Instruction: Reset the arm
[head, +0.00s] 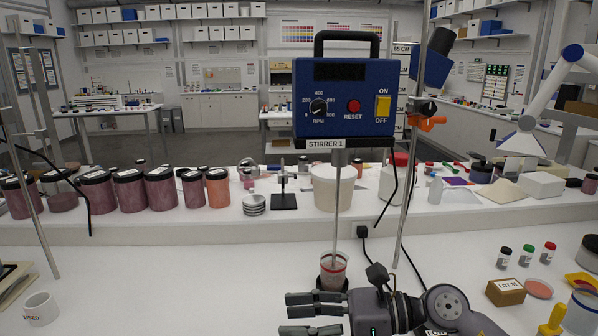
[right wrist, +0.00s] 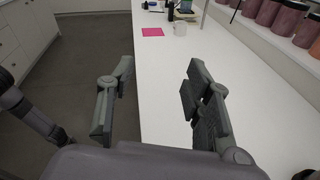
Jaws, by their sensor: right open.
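My right gripper (head: 290,313) is low in the middle of the head view, its fingers pointing left. It is open and empty over the white bench. In the right wrist view, its two fingers (right wrist: 160,80) stand wide apart with nothing between them. The blue stirrer (head: 343,98) hangs above, with a knob, a red RESET button and a yellow switch. Its shaft (head: 336,212) goes down into a clear cup (head: 333,270) with a red band, just behind the gripper. The gripper hides part of the cup's surroundings. My left gripper is not in view.
Pigment jars (head: 160,188) line the raised shelf behind. A metal stand (head: 411,165) rises right of the cup. The LOT 31 block (head: 506,292) and small vials (head: 526,255) are at right. A white mug (head: 41,308) is at left. Bench between mug and cup is clear.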

